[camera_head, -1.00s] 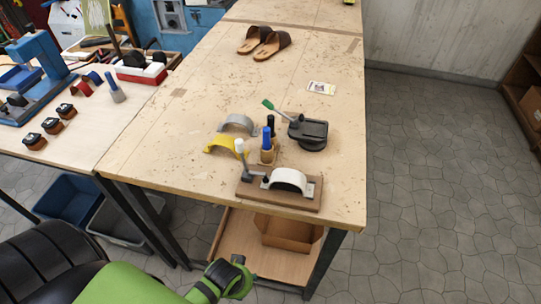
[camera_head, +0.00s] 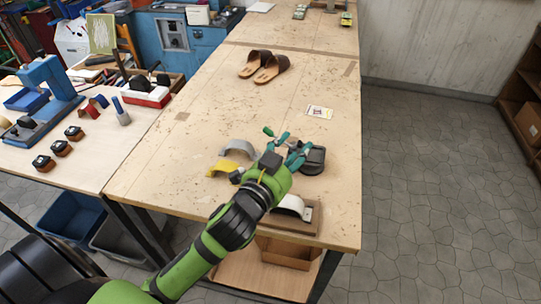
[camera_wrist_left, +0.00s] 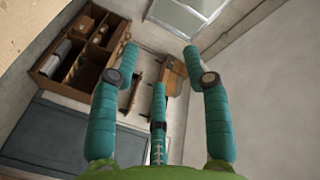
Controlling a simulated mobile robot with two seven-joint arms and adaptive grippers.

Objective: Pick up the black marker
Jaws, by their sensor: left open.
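My left gripper (camera_head: 286,145) is above the front part of the workbench (camera_head: 190,150), its green arm coming in from the lower left. Its teal fingers are spread, and the left wrist view shows the open fingers (camera_wrist_left: 161,58) with nothing between them. The black marker is not visible now; the hand and wrist cover the spot where the cup of markers stood. The wrist camera looks toward the wall and shelf, with no marker in its view. My right gripper is not in view.
A dark round-based tool (camera_head: 312,160) is beside the fingers. A grey arch (camera_head: 238,148), a yellow arch (camera_head: 222,168) and a wooden block with a white arch (camera_head: 291,204) surround the hand. Sandals (camera_head: 264,66) and a card (camera_head: 319,111) lie farther back. The bench middle is clear.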

